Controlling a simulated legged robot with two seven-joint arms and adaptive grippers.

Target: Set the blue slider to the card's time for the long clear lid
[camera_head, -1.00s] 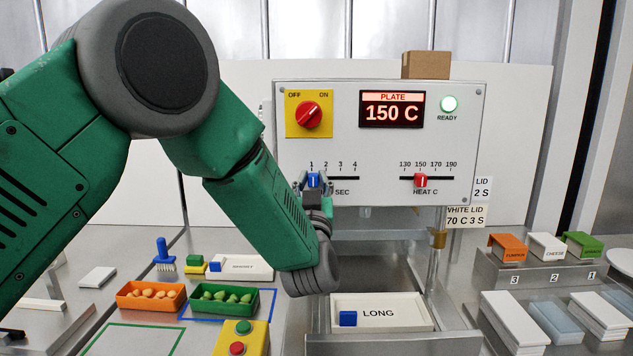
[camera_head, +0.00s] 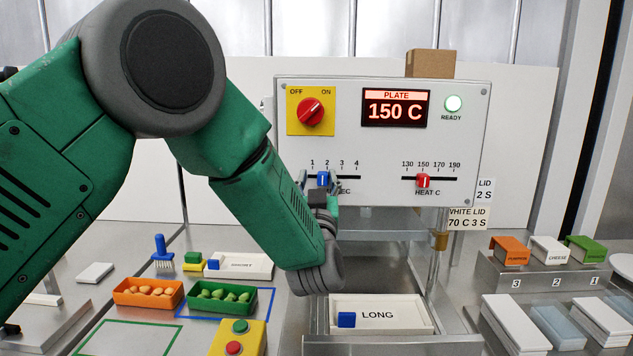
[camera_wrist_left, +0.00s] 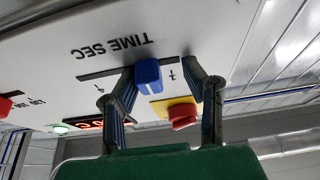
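The blue slider (camera_head: 322,179) sits in the TIME SEC slot on the front panel, just short of the 2 mark. In the left wrist view the blue slider (camera_wrist_left: 148,76) stands between the two fingers of my left gripper (camera_wrist_left: 160,78). The left-hand finger there is close beside it; a gap shows on the other side. In the head view my left gripper (camera_head: 320,185) is at the slot, partly hiding the label. The upper card (camera_head: 485,190) reads "LID" and "2 S", with its left part hidden. My right gripper is not in view.
The red heat slider (camera_head: 422,181) is at 150, right of the blue one. The display (camera_head: 395,108) reads 150 C and the READY lamp (camera_head: 453,104) is lit. A lower card (camera_head: 468,218) reads "WHITE LID", "70 C 3 S". A LONG tray (camera_head: 400,316) lies below the panel.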

